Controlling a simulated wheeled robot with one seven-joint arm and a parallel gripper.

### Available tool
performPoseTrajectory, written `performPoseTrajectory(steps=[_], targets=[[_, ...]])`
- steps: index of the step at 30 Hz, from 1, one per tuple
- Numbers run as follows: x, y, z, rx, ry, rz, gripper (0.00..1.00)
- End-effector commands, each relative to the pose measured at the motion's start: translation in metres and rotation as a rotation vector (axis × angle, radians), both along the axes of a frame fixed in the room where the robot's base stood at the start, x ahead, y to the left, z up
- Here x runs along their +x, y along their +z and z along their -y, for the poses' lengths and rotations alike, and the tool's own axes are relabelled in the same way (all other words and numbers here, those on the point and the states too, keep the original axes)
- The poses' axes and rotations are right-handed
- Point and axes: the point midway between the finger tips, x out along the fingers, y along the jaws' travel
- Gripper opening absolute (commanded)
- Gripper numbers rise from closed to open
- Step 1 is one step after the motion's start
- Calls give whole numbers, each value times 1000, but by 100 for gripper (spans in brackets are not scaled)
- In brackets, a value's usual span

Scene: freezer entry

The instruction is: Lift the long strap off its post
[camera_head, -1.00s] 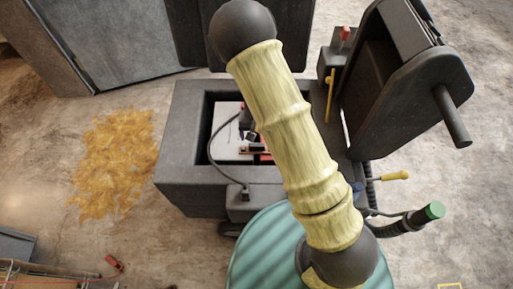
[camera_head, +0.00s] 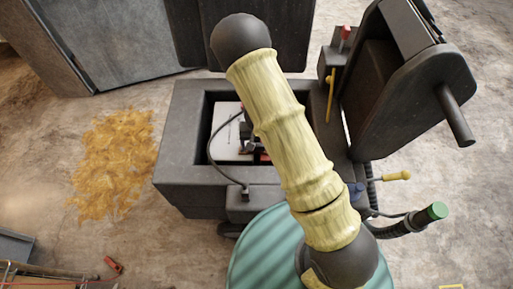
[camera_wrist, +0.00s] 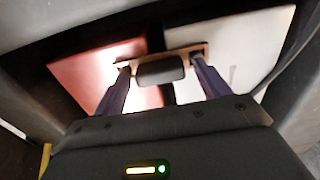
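The long strap appears to be a thin copper-brown bar (camera_wrist: 192,49) in the wrist view, lying across a red block and a pale block. A dark rounded block (camera_wrist: 160,71) sits in front of its middle, and I cannot tell whether it is the post. My gripper (camera_wrist: 159,68) has its two dark purple fingers spread wide, with the tips at or near the two ends of the bar. Whether the tips touch the bar is unclear. In the head view my gripper is small, inside the open dark box, and partly hidden by my arm.
The open dark box (camera_head: 180,181) has raised walls around the work spot. A black cable (camera_head: 209,146) curves over its inside. A raised dark panel (camera_head: 410,110) with a rod stands at right. A ribbed teal drum (camera_head: 250,255) stands in front. An orange-yellow floor patch (camera_head: 115,160) lies left.

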Motion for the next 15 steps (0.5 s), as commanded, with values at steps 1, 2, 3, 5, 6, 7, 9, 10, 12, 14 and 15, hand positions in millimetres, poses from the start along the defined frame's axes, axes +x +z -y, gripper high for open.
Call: performPoseTrajectory(steps=[1, 2, 3, 5, 6, 7, 9, 10, 12, 14, 15], targets=[[0, 0, 0, 0, 0, 0, 64], [0, 0, 0, 0, 0, 0, 58], [0, 0, 0, 0, 0, 0, 51], [0, 0, 0, 0, 0, 0, 39], [0, 0, 0, 0, 0, 0, 31], [0, 0, 0, 0, 0, 0, 29], [0, 0, 0, 0, 0, 0, 29], [0, 0, 0, 0, 0, 0, 29], [0, 0, 0, 0, 0, 0, 29], [0, 1, 0, 0, 0, 1, 29], [0, 3, 0, 1, 0, 1, 29]])
